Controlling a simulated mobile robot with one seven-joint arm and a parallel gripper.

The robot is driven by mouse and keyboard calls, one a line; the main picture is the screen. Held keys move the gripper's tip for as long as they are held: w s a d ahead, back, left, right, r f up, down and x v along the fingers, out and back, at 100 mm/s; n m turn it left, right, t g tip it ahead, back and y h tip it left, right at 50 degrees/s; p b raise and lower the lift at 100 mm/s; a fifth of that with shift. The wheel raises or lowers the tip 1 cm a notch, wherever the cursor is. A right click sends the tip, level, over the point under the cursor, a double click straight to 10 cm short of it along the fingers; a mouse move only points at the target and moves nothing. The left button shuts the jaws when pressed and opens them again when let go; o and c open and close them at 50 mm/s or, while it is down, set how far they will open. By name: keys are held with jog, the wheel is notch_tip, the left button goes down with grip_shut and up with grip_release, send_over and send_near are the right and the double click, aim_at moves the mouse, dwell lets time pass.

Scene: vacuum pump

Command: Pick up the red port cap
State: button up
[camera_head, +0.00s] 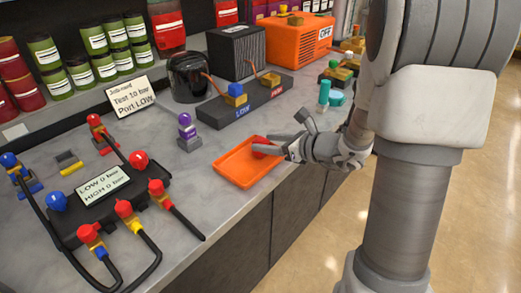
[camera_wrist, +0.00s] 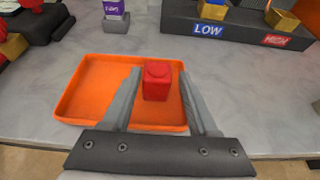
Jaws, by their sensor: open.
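The red port cap (camera_wrist: 157,82) lies in the orange tray (camera_wrist: 88,90), toward the tray's right side. My gripper (camera_wrist: 160,80) is open, with one finger on each side of the cap and small gaps showing. In the head view my gripper (camera_head: 268,148) reaches over the right part of the tray (camera_head: 232,168). The cap (camera_head: 262,143) shows there only in part, behind the fingers. Whether the fingers are low enough to touch the tray floor I cannot tell.
Behind the tray stands a grey block marked LOW and HIGH (camera_head: 243,106). A purple-topped item (camera_head: 187,130) stands left of the tray. A black manifold with hoses (camera_head: 108,200) fills the left. The counter's front edge runs close to the tray.

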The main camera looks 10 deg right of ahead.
aim_at(253, 141)
jog(key=shift+b+x, duration=0.7)
jog(key=shift+x, duration=2.05)
jog(key=shift+a+r, duration=0.1)
jog(key=shift+a, duration=0.05)
jog(key=shift+s, duration=0.1)
jog(key=shift+c, duration=0.3)
grip_shut()
